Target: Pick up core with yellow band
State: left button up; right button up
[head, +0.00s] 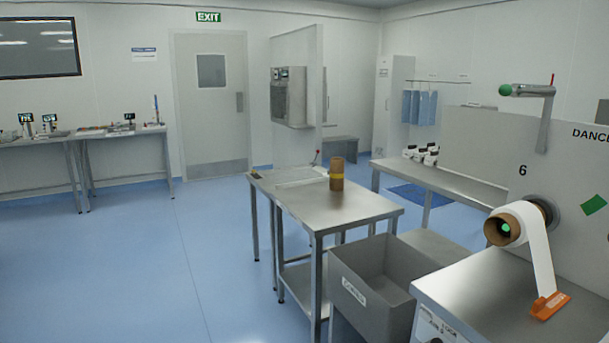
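A brown cardboard core with a yellow band (337,174) stands upright on a steel table (345,208) in the middle of the head view. The band runs around its middle part. Nothing touches the core from the sides. Neither of my grippers shows in the head view, so their state is hidden.
A grey bin (375,285) stands against the table's near right side. At right, a machine panel (480,150) carries a white roll (535,240) on a brown core. Blue floor (220,250) is open left of the table. A bench (460,188) stands behind right.

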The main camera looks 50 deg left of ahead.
aim_at(337, 164)
jog(key=u, duration=2.4)
jog(key=i, duration=4.95)
